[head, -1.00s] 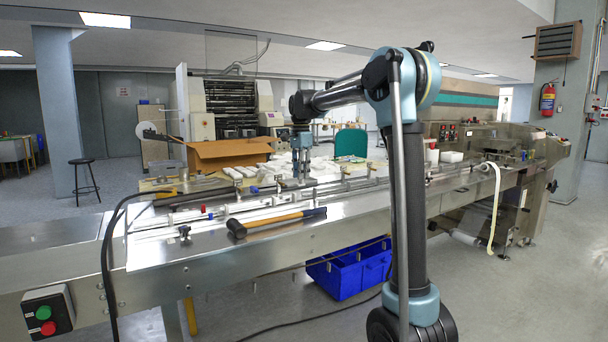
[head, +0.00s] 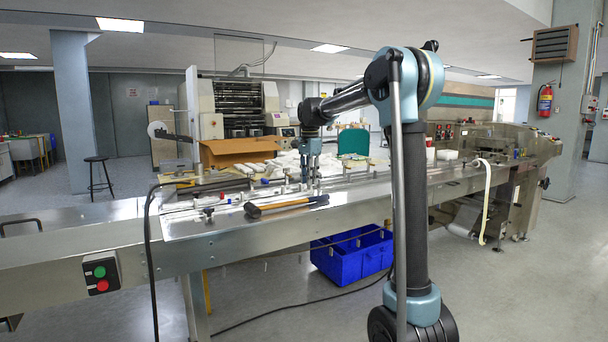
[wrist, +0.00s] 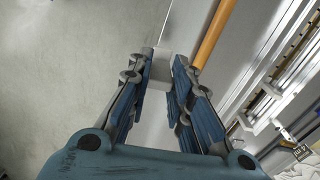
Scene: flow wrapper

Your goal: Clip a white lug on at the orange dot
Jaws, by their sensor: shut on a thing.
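A small white lug (wrist: 163,70) sits between the fingertips of my gripper (wrist: 163,77) in the wrist view, and the jaws are shut on it. In the head view, my gripper (head: 311,175) hangs over the wrapper's steel bed, above and behind the hammer (head: 285,206); the lug is too small to make out there. In the wrist view, the bed's edge passes close beyond the lug, with floor to its left. I cannot make out the orange dot in either view.
The hammer's orange handle (wrist: 214,36) lies just right of the fingertips in the wrist view, with metal rails (wrist: 270,85) further right. In the head view, a cardboard box (head: 238,151) and white items stand behind the bed. A blue crate (head: 352,257) is on the floor below.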

